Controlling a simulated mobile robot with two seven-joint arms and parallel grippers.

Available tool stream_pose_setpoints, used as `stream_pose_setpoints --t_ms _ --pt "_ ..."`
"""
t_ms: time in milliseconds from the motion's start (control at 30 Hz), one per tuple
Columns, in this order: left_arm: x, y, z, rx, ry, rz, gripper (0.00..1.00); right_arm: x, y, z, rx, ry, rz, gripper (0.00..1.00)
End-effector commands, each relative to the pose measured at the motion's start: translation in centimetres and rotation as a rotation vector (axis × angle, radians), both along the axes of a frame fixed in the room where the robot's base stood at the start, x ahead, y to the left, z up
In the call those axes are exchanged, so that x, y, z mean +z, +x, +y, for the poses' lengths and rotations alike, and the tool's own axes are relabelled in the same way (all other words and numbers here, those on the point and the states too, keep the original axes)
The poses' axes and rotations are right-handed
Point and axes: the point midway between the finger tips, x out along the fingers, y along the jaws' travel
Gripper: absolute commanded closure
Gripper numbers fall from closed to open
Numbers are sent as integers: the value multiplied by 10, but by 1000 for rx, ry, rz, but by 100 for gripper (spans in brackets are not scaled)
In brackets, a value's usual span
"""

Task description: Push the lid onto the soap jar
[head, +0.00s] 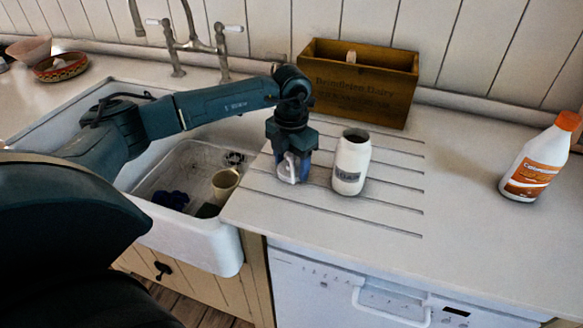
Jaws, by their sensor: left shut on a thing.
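The soap jar (351,160) is a white, rounded jar with a dark label. It stands upright on the grooved drainboard, and its top shows a dark opening. My left gripper (292,170) points down just left of the jar, apart from it and low over the drainboard. It is shut on a small whitish thing (288,167), which looks like the lid. The fingers hide part of it, so its exact shape and tilt are unclear. My right gripper is not in view.
A wooden crate (362,95) stands behind the jar against the wall. A white bottle with an orange cap (533,165) stands at the right. The sink, with a tub (160,165) holding a cup (225,182), lies left. The worktop between jar and bottle is clear.

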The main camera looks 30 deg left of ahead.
Motion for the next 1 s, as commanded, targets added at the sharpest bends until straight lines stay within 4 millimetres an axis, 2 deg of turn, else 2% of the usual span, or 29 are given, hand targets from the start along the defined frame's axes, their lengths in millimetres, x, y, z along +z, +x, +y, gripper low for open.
stream_pose_setpoints --t_ms 267,700,833,1000 --pt "6 1 0 0 -1 -3 64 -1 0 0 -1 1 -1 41" --pt "85 1 0 0 -1 -4 64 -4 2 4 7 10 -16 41" --pt "97 0 0 0 0 -1 64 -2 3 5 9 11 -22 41" --pt "101 0 0 0 0 0 64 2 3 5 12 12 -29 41"
